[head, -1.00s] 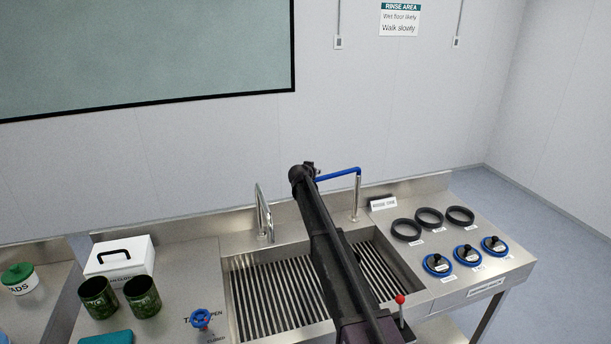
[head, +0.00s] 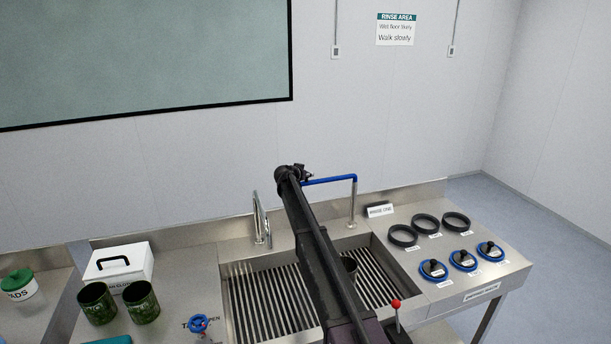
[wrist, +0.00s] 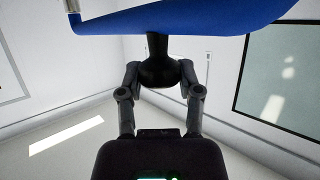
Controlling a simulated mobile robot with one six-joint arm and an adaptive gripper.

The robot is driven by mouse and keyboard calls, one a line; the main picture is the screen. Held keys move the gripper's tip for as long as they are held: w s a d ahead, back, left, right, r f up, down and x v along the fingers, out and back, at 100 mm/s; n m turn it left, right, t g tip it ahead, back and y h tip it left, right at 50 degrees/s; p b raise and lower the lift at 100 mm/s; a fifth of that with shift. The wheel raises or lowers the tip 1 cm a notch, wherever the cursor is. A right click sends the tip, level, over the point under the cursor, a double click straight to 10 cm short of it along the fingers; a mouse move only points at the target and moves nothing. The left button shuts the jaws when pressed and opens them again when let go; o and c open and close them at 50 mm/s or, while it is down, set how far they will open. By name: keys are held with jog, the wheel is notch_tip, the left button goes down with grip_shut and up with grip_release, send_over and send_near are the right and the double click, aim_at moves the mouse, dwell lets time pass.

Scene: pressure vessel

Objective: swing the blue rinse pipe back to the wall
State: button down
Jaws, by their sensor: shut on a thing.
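The blue rinse pipe (head: 330,181) reaches left from the top of its upright metal post (head: 353,203) at the back right of the sink. My gripper (head: 304,173) is at the pipe's free left end, high over the sink's back edge and close to the wall in the picture. In the wrist view the blue pipe (wrist: 190,18) crosses the top, with a black knob (wrist: 159,66) by it. The fingers of my gripper (wrist: 160,75) close around this knob from both sides. My arm hides part of the sink.
A chrome faucet (head: 262,220) stands left of my arm at the back of the sink (head: 262,300). A red-tipped lever (head: 396,304) rises at the front right. Black rings (head: 403,235) and blue-rimmed caps (head: 433,270) lie on the right counter. Green cups (head: 141,302) stand at left.

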jog(key=shift+w+a, duration=0.1)
jog(key=shift+a, duration=0.15)
jog(key=shift+c, duration=1.3)
grip_release()
jog(key=shift+w+f, duration=0.1)
jog(key=shift+d, duration=0.25)
